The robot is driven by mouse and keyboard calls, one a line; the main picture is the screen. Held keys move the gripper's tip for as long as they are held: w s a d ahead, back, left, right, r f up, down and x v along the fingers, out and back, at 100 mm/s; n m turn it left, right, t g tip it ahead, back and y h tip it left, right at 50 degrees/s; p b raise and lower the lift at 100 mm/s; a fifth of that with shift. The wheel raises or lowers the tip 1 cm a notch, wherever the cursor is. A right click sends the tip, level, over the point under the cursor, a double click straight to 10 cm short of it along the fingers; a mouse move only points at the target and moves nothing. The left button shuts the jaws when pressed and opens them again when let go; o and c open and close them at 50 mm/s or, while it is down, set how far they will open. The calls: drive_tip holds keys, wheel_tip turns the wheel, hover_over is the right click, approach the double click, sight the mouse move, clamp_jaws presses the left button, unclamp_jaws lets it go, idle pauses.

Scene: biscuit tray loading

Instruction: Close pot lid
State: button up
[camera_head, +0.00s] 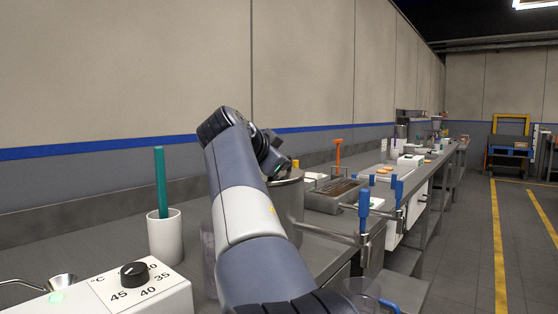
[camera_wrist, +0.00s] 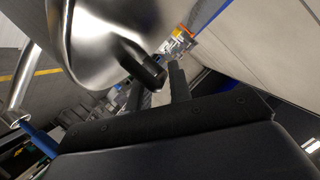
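The pot (camera_head: 290,206) is a grey metal cylinder on the counter, partly hidden behind my arm. My gripper (camera_head: 276,164) is at the pot's top, mostly hidden by my wrist. In the wrist view a shiny curved metal surface (camera_wrist: 125,25) fills the upper left; it appears to be the lid, but I cannot tell its angle. A black knob (camera_wrist: 150,72) sticks out from it. My gripper (camera_wrist: 157,84) has its two dark fingers apart, with the knob at their tips. I cannot tell whether they touch it.
A white cup (camera_head: 165,238) with a teal stick and a white dial box (camera_head: 140,288) stand at the left. A tray (camera_head: 330,196) with brown contents and blue-handled metal bars (camera_head: 364,205) are at the right. The wall runs close behind the counter.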

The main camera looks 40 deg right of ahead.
drive_tip(key=p+v, duration=0.1)
drive_tip(key=v, duration=0.9)
drive_tip(key=b+x, duration=0.1)
drive_tip(key=x, duration=1)
drive_tip(key=shift+r, duration=0.15)
drive_tip(key=shift+a+r+p, duration=0.1)
drive_tip(key=shift+r+p, duration=0.15)
drive_tip(key=shift+p, duration=0.25)
